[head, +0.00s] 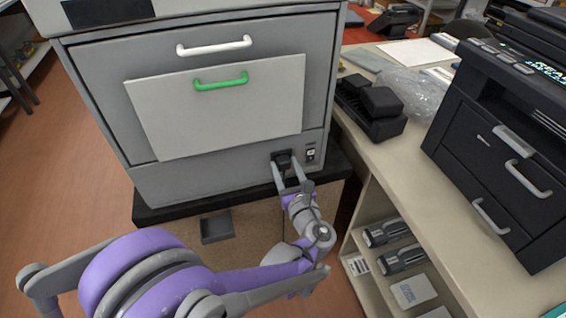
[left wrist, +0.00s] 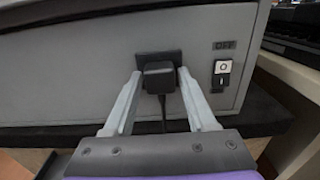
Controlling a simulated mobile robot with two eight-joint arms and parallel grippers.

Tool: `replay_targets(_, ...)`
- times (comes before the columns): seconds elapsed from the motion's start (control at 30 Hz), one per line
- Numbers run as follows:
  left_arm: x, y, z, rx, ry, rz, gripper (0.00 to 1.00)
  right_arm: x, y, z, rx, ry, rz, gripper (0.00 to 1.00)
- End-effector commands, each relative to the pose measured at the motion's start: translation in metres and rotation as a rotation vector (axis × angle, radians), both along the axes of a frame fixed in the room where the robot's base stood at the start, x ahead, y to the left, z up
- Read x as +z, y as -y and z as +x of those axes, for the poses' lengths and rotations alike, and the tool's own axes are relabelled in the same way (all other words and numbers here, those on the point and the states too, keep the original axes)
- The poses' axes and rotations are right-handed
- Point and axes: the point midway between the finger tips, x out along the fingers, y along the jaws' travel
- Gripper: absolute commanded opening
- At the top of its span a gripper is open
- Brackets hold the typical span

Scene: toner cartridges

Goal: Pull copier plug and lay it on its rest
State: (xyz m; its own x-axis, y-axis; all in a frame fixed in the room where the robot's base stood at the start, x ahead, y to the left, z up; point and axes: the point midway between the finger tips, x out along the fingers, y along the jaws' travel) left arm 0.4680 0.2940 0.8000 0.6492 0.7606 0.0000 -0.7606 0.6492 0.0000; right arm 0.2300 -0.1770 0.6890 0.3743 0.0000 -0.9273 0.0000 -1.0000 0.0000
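The black copier plug (head: 283,157) sits in a dark socket plate low on the right of the grey copier (head: 230,180). In the left wrist view the plug (left wrist: 160,78) shows up close, with its cord hanging down. My left gripper (head: 285,165) is at the plug. Its fingers (left wrist: 160,73) are open, one on each side of the plug, with a small gap visible on both sides. A small dark tray (head: 216,228), perhaps the plug's rest, is below the copier's front edge. My right gripper is not in view.
A power switch (head: 310,154) is right of the plug; its label reads OFF in the left wrist view (left wrist: 222,68). A counter (head: 400,175) on the right bears a black toner-like unit (head: 372,108) and a black printer (head: 500,150). Shelves below hold cartridges (head: 388,233).

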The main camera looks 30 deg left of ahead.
Motion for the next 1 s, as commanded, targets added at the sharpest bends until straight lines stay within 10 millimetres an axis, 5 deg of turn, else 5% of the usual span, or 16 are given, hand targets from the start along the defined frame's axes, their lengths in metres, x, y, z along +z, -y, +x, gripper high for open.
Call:
replay_targets(0.03,0.000,0.000,0.000,0.000,0.000,0.000,0.46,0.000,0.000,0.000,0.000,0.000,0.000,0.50)
replay_targets(0.3,0.000,0.000,0.000,0.000,0.000,0.000,0.00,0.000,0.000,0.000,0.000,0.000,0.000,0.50)
replay_targets(1.0,0.000,0.011,-0.009,-0.001,0.000,0.000,0.00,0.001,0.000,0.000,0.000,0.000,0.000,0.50)
